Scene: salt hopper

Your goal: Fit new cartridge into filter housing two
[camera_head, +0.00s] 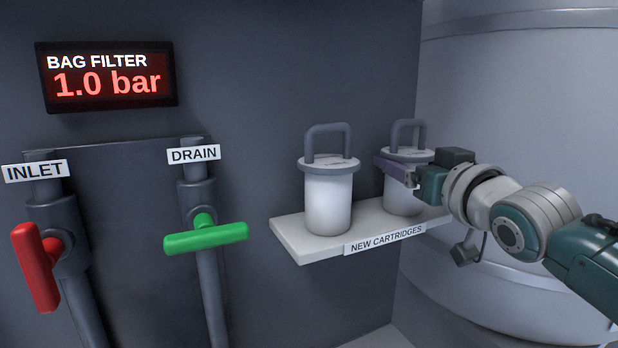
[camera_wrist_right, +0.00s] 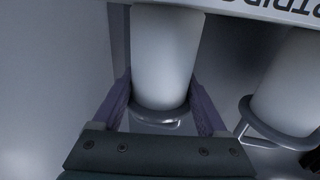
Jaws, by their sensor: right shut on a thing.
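Two white new cartridges with grey loop handles stand upright on the shelf. My right gripper (camera_head: 398,169) is at the upper part of the right cartridge (camera_head: 402,199), just under its lid, and is shut on it. In the right wrist view this cartridge (camera_wrist_right: 165,55) sits between the two purple fingers, and its base appears to rest on the shelf. The left cartridge (camera_head: 328,204) stands free beside it and also shows in the right wrist view (camera_wrist_right: 288,88). Filter housing two and my left gripper are not in view.
The pale shelf (camera_head: 297,246) carries a "NEW CARTRIDGES" label. At the left are a red inlet handle (camera_head: 37,266), a green drain handle (camera_head: 206,235) and a display (camera_head: 107,76) reading 1.0 bar. A large grey curved tank (camera_head: 520,110) stands behind my right arm.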

